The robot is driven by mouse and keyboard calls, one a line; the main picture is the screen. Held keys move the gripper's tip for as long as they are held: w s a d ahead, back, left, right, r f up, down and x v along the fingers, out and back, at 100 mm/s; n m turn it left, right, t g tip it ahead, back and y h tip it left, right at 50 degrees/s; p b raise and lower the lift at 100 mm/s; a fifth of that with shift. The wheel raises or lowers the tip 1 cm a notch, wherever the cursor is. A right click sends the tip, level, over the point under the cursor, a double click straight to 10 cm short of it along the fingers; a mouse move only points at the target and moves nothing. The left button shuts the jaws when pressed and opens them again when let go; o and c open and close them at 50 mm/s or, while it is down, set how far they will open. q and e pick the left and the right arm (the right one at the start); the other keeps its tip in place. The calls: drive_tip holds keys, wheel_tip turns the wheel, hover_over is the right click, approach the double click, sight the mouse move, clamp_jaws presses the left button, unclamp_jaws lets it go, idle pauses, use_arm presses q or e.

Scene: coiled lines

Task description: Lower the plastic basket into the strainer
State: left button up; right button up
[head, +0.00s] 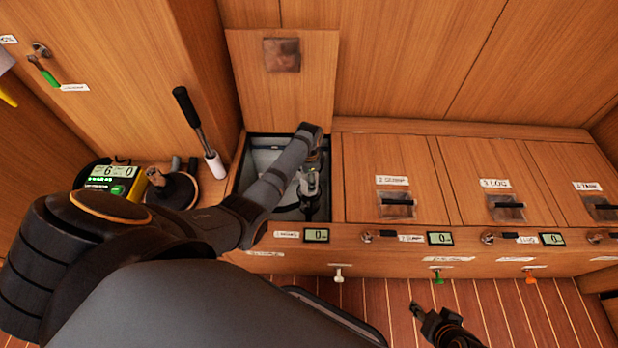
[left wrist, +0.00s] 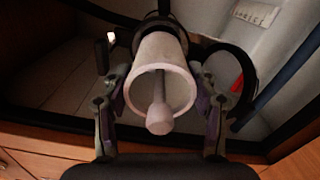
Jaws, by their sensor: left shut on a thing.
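My left arm reaches into an open compartment, and my left gripper (head: 312,182) is down inside it. In the left wrist view, my left gripper (left wrist: 158,108) is shut on a pale, cup-shaped plastic basket (left wrist: 172,52) with a rounded stem in its middle. A dark round body, which looks like the strainer (left wrist: 122,40), shows just behind the basket. I cannot tell whether the basket is inside it or only in front of it. My right gripper (head: 424,316) is low over the striped floor, apart from everything; its jaw opening is unclear.
The compartment's rim (head: 238,170) surrounds my left forearm closely, and its lid (head: 282,105) stands raised behind. Closed hatches (head: 395,150) line the right. A pump handle (head: 195,115) stands left.

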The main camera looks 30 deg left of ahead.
use_arm(q)
drive_tip(key=shift+f, duration=0.3)
use_arm(e)
drive_tip(key=shift+s+d+f+g, duration=0.25)
drive_tip(key=shift+d+g, duration=0.05)
drive_tip(key=shift+g, duration=0.3)
use_arm(q)
drive_tip(key=shift+f+b, duration=1)
drive_tip(key=shift+f, duration=0.2)
use_arm(e)
drive_tip(key=shift+w+a+f+t, duration=0.15)
drive_tip(key=shift+f+t, duration=0.1)
drive_tip(key=shift+f, duration=0.15)
drive_tip(key=shift+w+a+f+t, duration=0.1)
drive_tip(key=shift+f+t, duration=0.15)
drive_tip(key=shift+f, duration=0.1)
drive_tip(key=shift+w+r, duration=0.15)
drive_tip(key=shift+w, duration=0.2)
use_arm(q)
drive_tip(key=shift+f, duration=0.25)
use_arm(e)
drive_tip(key=shift+w+r+t, duration=0.25)
drive_tip(key=shift+w+t, duration=0.25)
drive_tip(key=shift+w, duration=0.1)
